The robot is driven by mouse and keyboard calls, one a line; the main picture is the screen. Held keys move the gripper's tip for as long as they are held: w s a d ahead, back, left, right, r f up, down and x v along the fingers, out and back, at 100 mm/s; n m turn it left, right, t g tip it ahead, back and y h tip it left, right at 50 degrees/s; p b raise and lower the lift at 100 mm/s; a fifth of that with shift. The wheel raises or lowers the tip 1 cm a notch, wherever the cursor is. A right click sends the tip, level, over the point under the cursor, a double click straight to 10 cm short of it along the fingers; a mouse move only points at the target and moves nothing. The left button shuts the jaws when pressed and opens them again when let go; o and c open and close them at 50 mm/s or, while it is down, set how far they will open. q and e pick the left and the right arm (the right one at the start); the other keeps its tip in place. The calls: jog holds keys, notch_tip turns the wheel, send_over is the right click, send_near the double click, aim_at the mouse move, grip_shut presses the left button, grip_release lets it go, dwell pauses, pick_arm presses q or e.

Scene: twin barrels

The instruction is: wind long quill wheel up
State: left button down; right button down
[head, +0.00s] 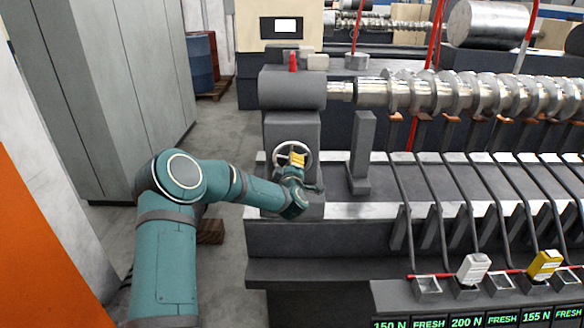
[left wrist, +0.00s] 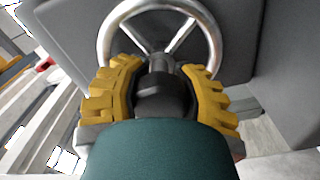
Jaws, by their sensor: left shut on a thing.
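The silver spoked handwheel (head: 281,149) sits on the front of a grey upright block at the left end of the machine. My left gripper (head: 298,160) is at this wheel, its yellow fingers over the wheel's middle and right part. In the left wrist view, the wheel's rim (left wrist: 105,36) curves above the fingers and its spokes meet near their tips. The two yellow fingers of my left gripper (left wrist: 158,70) are closed in on the wheel's hub area, with a dark part between them. The exact contact is hidden. My right gripper is out of view.
A long silver screw (head: 465,94) lies across the machine to the right, over a row of dark bars. A small red peg (head: 293,61) tops the grey head block (head: 292,90). A white block (head: 474,268) and a yellow block (head: 545,264) sit at the front right.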

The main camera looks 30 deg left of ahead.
pick_arm(q)
jog(key=m, duration=0.1)
jog(key=m+b, duration=0.1)
jog(key=m, duration=0.2)
jog(key=shift+d+f, duration=0.25)
jog(key=shift+f, duration=0.15)
jog(key=shift+m+b, duration=0.55)
jog(key=shift+m, duration=1.15)
jog(key=shift+f, duration=0.1)
jog(key=c, duration=0.6)
grip_release()
jog(key=shift+s, duration=0.1)
jog(key=shift+o, duration=0.8)
jog(key=shift+a+r, duration=0.1)
jog(key=shift+r, duration=0.2)
jog(key=v, duration=1.2)
jog(key=shift+s, duration=0.1)
